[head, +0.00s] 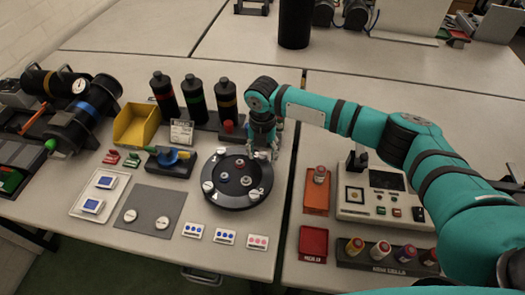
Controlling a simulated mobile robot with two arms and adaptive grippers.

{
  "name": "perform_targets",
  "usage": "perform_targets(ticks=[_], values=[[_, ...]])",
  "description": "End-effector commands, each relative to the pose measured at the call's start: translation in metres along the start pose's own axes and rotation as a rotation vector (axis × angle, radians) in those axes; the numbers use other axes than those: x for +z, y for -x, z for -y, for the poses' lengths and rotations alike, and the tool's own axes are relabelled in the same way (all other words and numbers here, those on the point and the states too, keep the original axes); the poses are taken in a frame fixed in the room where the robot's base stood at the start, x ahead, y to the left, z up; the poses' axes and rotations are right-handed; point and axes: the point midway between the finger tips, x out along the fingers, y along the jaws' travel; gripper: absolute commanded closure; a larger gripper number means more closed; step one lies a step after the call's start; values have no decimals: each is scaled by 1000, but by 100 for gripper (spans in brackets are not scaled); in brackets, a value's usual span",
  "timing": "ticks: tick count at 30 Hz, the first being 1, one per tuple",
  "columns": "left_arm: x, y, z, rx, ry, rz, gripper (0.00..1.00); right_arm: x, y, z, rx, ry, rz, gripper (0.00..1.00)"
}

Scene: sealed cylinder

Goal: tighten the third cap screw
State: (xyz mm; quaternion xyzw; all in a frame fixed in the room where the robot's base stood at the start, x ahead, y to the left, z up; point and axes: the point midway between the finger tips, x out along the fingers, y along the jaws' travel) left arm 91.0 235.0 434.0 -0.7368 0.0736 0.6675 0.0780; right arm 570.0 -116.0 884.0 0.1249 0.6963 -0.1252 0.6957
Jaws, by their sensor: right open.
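A round black fixture (233,203) lies on the table with silver-white cap screws around its rim. One rim screw (208,187) is at the left, another (254,195) at the lower right, and another (222,151) at the upper left. Smaller fittings, including a pale one (246,181), sit in its middle. I cannot tell which screw is the third or how tight any is. My right gripper (262,150) points down at the fixture's upper right edge, its fingers open. It partly hides that edge; contact cannot be told. My left gripper is out of view.
Several black bottles (195,97) stand behind the fixture. A yellow bin (137,125) and a grey mat (156,204) with two pale discs lie left. An orange tray (316,194), a red tray (313,244) and a panel device (384,198) lie right.

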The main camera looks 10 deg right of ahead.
Motion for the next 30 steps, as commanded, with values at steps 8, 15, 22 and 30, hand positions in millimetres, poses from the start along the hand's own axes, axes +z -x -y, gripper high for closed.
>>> perform_targets(ticks=[8, 15, 22, 30], values=[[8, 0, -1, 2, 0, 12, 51, 0, 0, 0, 0, 0, 0, 58], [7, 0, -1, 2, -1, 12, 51, 0, 0, 0, 0, 0, 0, 90], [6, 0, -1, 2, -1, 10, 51, 0, 0, 0, -1, -2, 0, 100], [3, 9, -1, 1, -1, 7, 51, 0, 2, 0, -1, -68, -1, 100]])
